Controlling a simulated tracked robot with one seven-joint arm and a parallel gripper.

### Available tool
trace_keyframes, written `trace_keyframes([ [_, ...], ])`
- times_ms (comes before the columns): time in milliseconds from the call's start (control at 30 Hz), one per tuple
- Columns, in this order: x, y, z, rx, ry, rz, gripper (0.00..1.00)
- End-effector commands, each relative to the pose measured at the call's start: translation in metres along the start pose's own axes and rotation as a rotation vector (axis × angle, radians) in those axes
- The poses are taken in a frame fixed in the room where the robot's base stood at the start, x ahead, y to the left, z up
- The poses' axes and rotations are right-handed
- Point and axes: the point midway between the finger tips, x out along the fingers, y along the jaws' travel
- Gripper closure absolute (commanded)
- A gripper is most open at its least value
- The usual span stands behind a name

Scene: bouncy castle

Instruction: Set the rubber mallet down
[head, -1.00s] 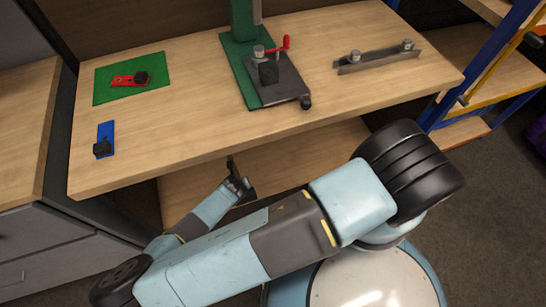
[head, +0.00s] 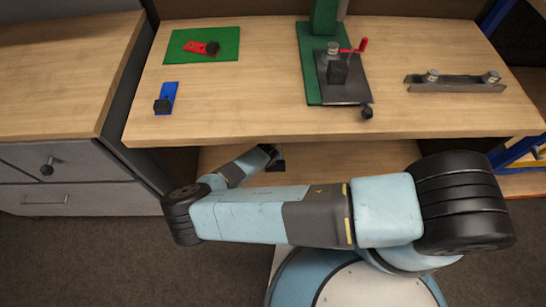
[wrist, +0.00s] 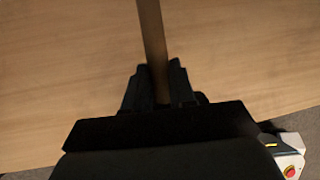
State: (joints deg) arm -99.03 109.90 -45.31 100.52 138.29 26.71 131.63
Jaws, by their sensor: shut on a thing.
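In the wrist view, my gripper (wrist: 160,85) is shut on a brown wooden handle (wrist: 151,35), which I take as the rubber mallet's. The handle runs up out of the frame, and the mallet's head is not in view. A bare wooden surface (wrist: 70,70) lies beneath it; I cannot tell whether the mallet touches it. In the head view, my gripper (head: 275,160) is small and dark at the bench's front edge, over the lower wooden shelf (head: 345,158). The mallet cannot be made out there.
The workbench top (head: 250,100) holds a green mat (head: 225,42) with a red tool, a blue item (head: 170,91), a green drill-press stand (head: 311,75) and a metal bar (head: 455,84). A drawer cabinet (head: 95,180) stands left. The lower shelf's visible part looks bare.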

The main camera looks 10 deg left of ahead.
Motion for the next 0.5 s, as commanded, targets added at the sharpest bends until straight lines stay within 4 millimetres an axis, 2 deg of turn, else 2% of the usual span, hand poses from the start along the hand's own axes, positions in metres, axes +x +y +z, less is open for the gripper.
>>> trace_keyframes([
  [100, 0.018, 0.003, 0.005, -0.002, -0.001, -0.001, 1.0],
  [400, 0.038, 0.007, 0.009, 0.0, 0.0, -0.001, 1.0],
  [500, 0.048, 0.01, 0.004, -0.003, -0.001, -0.001, 1.0],
])
